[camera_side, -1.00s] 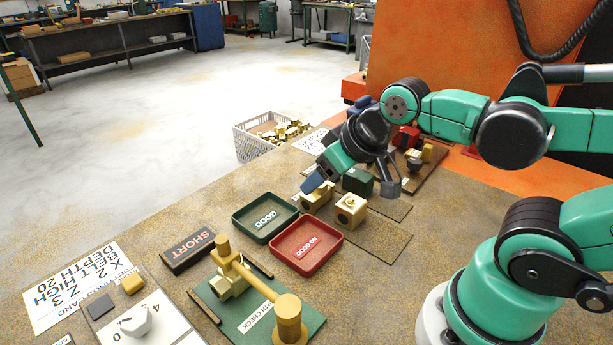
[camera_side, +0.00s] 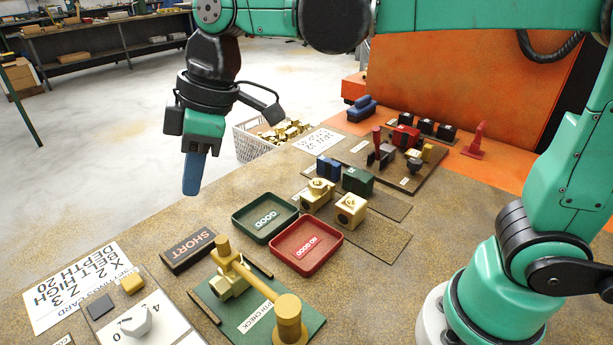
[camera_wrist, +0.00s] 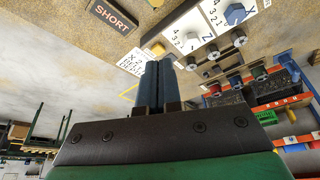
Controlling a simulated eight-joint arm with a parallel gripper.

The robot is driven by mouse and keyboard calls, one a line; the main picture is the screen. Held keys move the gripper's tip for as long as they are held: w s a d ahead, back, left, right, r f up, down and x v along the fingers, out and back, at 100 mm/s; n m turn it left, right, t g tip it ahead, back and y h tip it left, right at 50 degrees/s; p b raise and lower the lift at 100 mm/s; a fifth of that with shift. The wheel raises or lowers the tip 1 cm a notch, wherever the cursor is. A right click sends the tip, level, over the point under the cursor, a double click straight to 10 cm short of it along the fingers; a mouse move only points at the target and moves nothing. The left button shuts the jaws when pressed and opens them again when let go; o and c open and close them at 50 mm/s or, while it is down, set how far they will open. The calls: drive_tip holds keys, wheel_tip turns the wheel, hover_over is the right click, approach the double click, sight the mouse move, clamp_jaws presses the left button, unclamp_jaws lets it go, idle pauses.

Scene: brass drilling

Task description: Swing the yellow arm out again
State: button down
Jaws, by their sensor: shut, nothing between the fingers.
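The yellow arm (camera_side: 259,285) is on the green depth-check plate (camera_side: 312,326) at the front in the side view. It runs from a thick yellow post (camera_side: 289,318) back to the left. Its far end, with an upright yellow pin (camera_side: 223,246), lies over a brass block (camera_side: 230,287). My gripper (camera_side: 191,190) hangs pointing down, well above the bench, behind and left of the arm, and touches nothing. In the wrist view its blue fingers (camera_wrist: 157,82) are together and empty.
A black SHORT block (camera_side: 188,250) lies beside the plate. Behind are a green GOOD tray (camera_side: 237,226) and a red NO GOOD tray (camera_side: 290,262), both empty. A card with a white knob (camera_side: 137,322) is at front left.

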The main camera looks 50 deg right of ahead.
sight(213, 254)
drive_tip(key=shift+a+r+n, duration=0.1)
drive_tip(key=shift+a+n, duration=0.3)
drive_tip(key=shift+a, duration=0.3)
drive_tip(key=shift+w, duration=0.1)
drive_tip(key=f, duration=0.9)
drive_tip(key=shift+w+a+f, duration=0.15)
drive_tip(key=shift+a+f, duration=0.1)
drive_tip(key=shift+a, duration=0.1)
drive_tip(key=shift+s+d, duration=0.35)
drive_tip(key=shift+d, duration=0.35)
drive_tip(key=shift+d, duration=0.15)
